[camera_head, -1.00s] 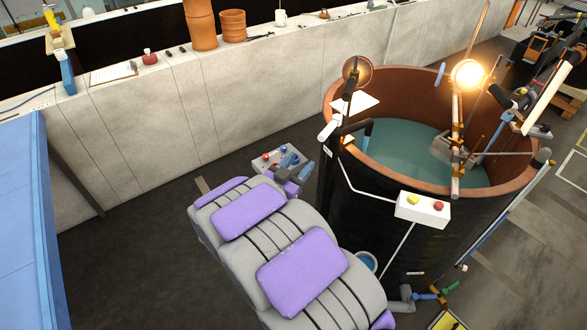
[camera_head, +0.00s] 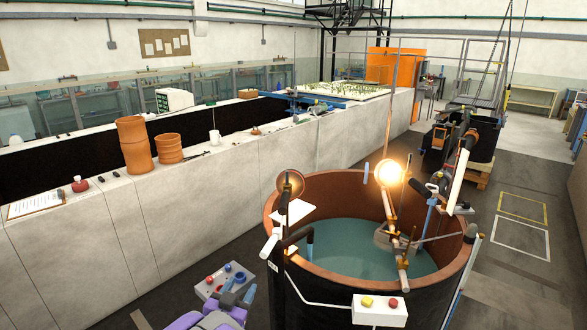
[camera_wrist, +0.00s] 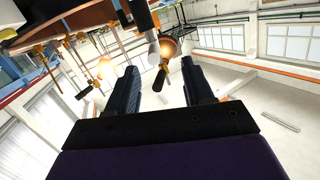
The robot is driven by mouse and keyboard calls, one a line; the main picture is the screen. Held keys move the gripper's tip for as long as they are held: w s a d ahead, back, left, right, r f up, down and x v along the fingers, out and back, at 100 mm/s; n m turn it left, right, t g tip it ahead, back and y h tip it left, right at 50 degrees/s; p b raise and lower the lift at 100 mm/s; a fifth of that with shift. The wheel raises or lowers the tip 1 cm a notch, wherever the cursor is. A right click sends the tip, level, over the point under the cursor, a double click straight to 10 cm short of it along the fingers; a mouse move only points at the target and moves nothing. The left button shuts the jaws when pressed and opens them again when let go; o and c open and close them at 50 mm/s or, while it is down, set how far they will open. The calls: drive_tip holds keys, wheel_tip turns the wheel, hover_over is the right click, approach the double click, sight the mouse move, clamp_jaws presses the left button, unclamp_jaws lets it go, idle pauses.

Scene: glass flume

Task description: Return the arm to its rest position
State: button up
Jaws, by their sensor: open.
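My arm (camera_head: 205,320), grey with purple pads, shows only at the bottom edge of the head view; most of it is out of frame. My gripper (camera_head: 238,292) is at its far end, close in front of a small grey control box with red and blue knobs (camera_head: 222,278). I cannot tell whether they touch. In the wrist view my gripper (camera_wrist: 157,66) is open, with two dark fingers apart and nothing held between them. A lit lamp and a round copper-coloured lamp show beyond the fingers.
A round tank (camera_head: 285,190) of water stands just right of my gripper, with lamps, rods and a white button box (camera_head: 380,310) at its rim. A long pale wall (camera_head: 90,250) runs along the left, carrying terracotta pots (camera_head: 133,145). Dark floor lies between.

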drive_tip(key=s+d+n+g+y+b, duration=0.1)
drive_tip(key=s+d+g+b, duration=0.1)
drive_tip(key=s+d+g, duration=0.4)
drive_tip(key=s+d+f+n+g+y+b, duration=0.1)
drive_tip(key=s+d+g, duration=0.5)
drive_tip(key=s+d, duration=0.8)
drive_tip(key=s+d+n+g+y+b, duration=0.1)
drive_tip(key=s+d+g+b, duration=0.2)
drive_tip(key=s+d, duration=0.7)
drive_tip(key=s+g, duration=0.2)
drive_tip(key=s, duration=0.7)
drive_tip(key=shift+f+n+g, duration=0.4)
drive_tip(key=shift+b, duration=0.3)
